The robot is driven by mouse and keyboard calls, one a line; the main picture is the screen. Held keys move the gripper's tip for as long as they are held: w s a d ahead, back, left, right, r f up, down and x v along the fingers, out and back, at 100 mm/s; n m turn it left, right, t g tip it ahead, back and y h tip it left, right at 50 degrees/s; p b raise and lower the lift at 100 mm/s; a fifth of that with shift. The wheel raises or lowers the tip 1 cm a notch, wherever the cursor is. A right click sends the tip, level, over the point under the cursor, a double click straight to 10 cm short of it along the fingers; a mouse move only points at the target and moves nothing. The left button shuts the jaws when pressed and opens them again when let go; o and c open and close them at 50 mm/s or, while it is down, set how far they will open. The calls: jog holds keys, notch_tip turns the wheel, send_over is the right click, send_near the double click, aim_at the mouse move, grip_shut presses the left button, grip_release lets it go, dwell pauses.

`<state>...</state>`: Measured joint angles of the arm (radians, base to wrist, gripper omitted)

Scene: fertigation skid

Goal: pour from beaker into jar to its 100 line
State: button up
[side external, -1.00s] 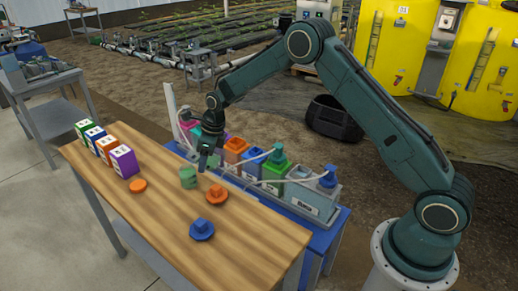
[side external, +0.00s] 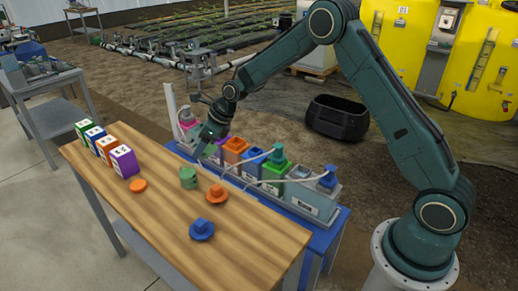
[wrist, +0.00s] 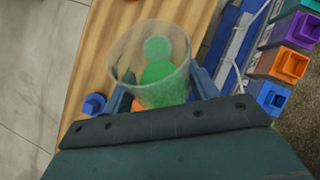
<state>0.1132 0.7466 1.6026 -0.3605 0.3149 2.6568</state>
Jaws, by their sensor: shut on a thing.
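My gripper (side external: 201,153) is over the back edge of the wooden table, above and right of a small green container (side external: 188,178). In the wrist view my gripper (wrist: 162,92) is shut on a clear beaker (wrist: 122,52), with one finger on each side. Two green patches show inside or through the beaker. I cannot tell which is liquid and which is something behind it. The beaker cannot be made out in the side view. The green container may be the jar; no 100 line is readable.
A blue lid (side external: 201,230), an orange lid (side external: 217,194) and an orange disc (side external: 138,186) lie on the wooden table (side external: 245,240). Labelled boxes, including a purple one (side external: 124,161), line its left side. Coloured bottles with tubes, including an orange one (side external: 236,149), stand behind the table.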

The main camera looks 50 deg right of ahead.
jog(key=shift+r, duration=0.1)
jog(key=w+r+v, duration=0.1)
jog(key=v, duration=0.9)
jog(key=shift+a+r, duration=0.25)
jog(key=shift+a, duration=0.05)
jog(key=shift+s+d+r+t+y, duration=0.1)
jog(key=shift+t+y, duration=0.2)
jog(key=shift+s+d+r+t+y, duration=0.2)
jog(key=shift+s+r+t+y, duration=0.25)
jog(key=shift+t, duration=0.5)
jog(key=shift+s+d+r+t+y, duration=0.15)
jog(key=shift+r+t+y, duration=0.2)
jog(key=shift+t+y, duration=0.4)
jog(key=shift+s+d+r+t+y, duration=0.2)
jog(key=shift+s+r+t+y, duration=0.15)
jog(key=shift+t, duration=0.75)
